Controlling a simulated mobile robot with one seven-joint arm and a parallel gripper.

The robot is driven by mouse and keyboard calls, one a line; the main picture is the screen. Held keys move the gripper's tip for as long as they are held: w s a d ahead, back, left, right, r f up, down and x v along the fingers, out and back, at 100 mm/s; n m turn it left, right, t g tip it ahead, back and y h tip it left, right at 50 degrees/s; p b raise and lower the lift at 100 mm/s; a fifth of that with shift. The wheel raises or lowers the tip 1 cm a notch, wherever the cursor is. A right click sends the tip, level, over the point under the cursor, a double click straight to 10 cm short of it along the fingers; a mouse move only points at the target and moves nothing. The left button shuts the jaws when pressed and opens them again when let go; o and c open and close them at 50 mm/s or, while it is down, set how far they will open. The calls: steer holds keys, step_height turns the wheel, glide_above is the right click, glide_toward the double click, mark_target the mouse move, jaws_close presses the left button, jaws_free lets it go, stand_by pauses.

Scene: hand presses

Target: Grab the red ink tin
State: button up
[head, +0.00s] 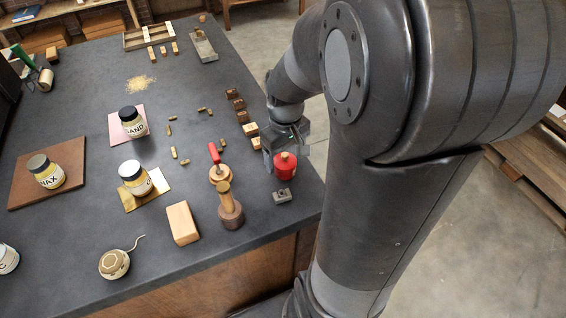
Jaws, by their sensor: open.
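The red ink tin (286,170), a small red cylinder with a tan knob on top, stands upright near the right edge of the dark worktop. My gripper (285,157) is open and points down just behind the tin's top. One finger shows at the tin's left side; the other is partly lost behind the tin and against my arm. I cannot tell whether the fingers touch the tin.
A small grey metal block (282,196) lies in front of the tin. A wooden-handled stamp (230,208) and a red-handled tool (215,155) stand to its left. Wooden blocks (250,129) line the worktop behind. Labelled jars (135,178) stand further left.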

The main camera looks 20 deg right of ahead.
steer(key=shift+w+f, duration=0.1)
steer(key=shift+f, duration=1.8)
steer(key=shift+c, duration=0.4)
steer(key=c, duration=1.4)
